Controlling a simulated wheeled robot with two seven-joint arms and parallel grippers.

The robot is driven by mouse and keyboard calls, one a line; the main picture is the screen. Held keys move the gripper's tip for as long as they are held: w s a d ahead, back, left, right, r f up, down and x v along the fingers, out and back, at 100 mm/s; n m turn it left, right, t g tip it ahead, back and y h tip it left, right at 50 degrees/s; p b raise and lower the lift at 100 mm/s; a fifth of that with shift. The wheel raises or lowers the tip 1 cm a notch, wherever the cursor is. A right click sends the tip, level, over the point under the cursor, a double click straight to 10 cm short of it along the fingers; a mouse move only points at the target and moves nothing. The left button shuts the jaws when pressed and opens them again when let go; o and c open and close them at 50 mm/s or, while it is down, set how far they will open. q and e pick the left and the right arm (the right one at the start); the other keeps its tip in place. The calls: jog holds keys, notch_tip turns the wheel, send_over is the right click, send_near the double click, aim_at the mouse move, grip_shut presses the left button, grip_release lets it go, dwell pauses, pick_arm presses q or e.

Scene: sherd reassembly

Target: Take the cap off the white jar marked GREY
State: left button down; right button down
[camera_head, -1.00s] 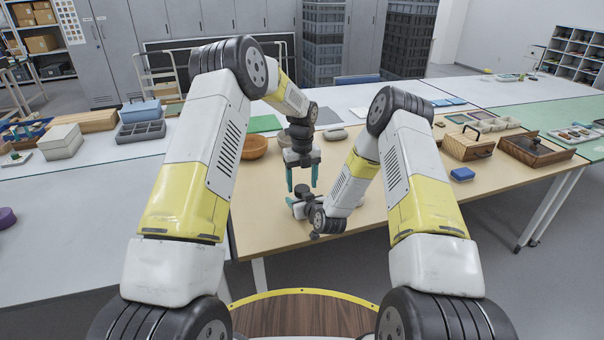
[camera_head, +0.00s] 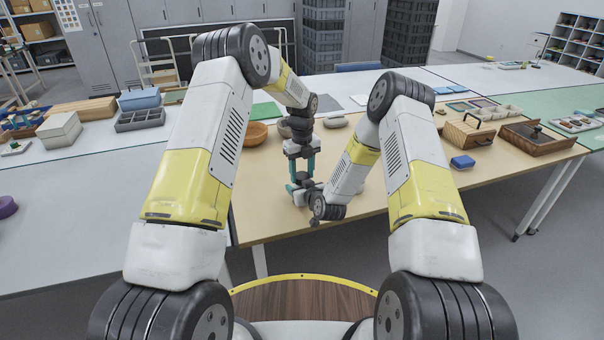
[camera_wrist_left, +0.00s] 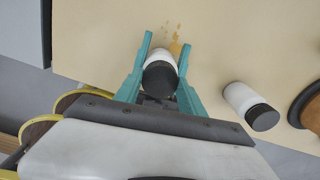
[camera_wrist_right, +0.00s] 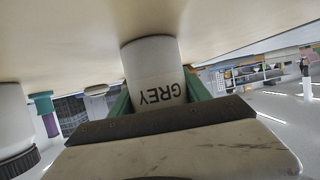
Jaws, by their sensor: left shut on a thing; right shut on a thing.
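The white jar marked GREY (camera_wrist_right: 155,75) stands upright on the table and appears upside down in the right wrist view. My right gripper (camera_wrist_right: 157,95) is shut on its body, and the lettering shows between the fingers. In the left wrist view its dark cap (camera_wrist_left: 160,79) sits on top of the white body (camera_wrist_left: 163,58). My left gripper (camera_wrist_left: 166,42) comes from above and is shut on the cap, one teal finger on each side. In the head view my left gripper (camera_head: 301,178) is directly above my right one, and the jar is mostly hidden.
A second white jar with a dark cap (camera_wrist_left: 250,106) stands close by; it also shows in the right wrist view (camera_wrist_right: 14,125). A wooden bowl (camera_head: 255,134) lies behind to the left.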

pick_arm(q)
jog(key=n, duration=0.5)
jog(key=c, duration=0.7)
grip_release()
jog(key=shift+r, duration=0.15)
notch_tip(320, 180, up, 4)
jog(key=shift+r, duration=0.2)
jog(key=shift+c, duration=0.3)
jog(key=shift+r+m, duration=1.1)
jog(key=shift+r, duration=0.4)
jog(key=shift+f, duration=3.85)
